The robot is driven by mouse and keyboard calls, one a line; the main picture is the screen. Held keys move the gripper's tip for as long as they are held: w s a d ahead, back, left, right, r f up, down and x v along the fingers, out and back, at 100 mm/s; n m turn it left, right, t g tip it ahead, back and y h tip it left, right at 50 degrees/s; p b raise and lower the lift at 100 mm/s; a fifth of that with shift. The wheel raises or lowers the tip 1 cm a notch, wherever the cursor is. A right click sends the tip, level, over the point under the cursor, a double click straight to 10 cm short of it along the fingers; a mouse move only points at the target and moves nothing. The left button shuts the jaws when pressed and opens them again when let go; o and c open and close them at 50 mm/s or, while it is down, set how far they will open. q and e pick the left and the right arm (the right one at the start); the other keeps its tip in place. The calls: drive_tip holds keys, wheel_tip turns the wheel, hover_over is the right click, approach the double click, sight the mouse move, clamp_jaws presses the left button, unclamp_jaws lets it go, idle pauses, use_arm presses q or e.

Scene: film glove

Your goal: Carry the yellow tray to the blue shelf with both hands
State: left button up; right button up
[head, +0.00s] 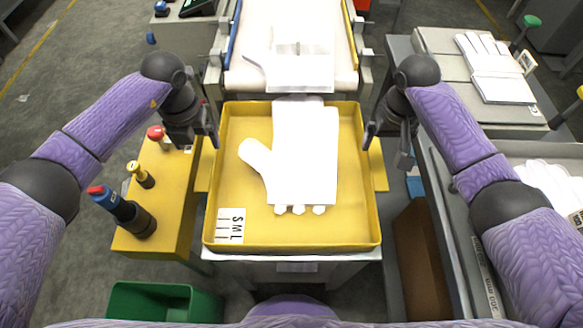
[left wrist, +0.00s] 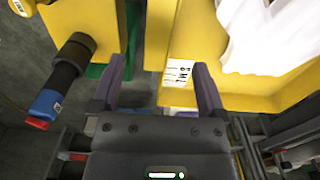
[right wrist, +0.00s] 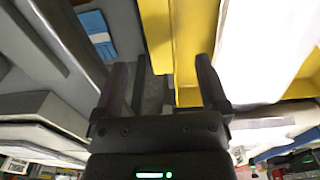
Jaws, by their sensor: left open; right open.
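The yellow tray (head: 230,180) sits on a stand in front of me, with white gloves (head: 305,160) and a size card marked S, M, L (head: 231,225) in it. It has a yellow handle flange on each side. My left gripper (head: 210,138) is open by the tray's left side; in the left wrist view its fingers (left wrist: 160,95) spread near the tray's side flange. My right gripper (head: 372,140) is open by the tray's right side; the right wrist view shows its fingers (right wrist: 160,85) near the tray's yellow edge. No contact is clear. I cannot identify a blue shelf.
A conveyor (head: 300,80) with a white glove stands behind the tray. A yellow bench (head: 165,220) with control knobs is at left, a green bin (head: 160,302) at front left. A grey table (head: 440,80) with gloves stands at right.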

sight(207, 162)
use_arm(q)
wheel_tip(207, 162, down, 8)
drive_tip(key=shift+f, duration=0.15)
use_arm(e)
wheel_tip(207, 162, down, 8)
drive_tip(key=shift+f, duration=0.15)
use_arm(q)
clamp_jaws()
use_arm(e)
clamp_jaws()
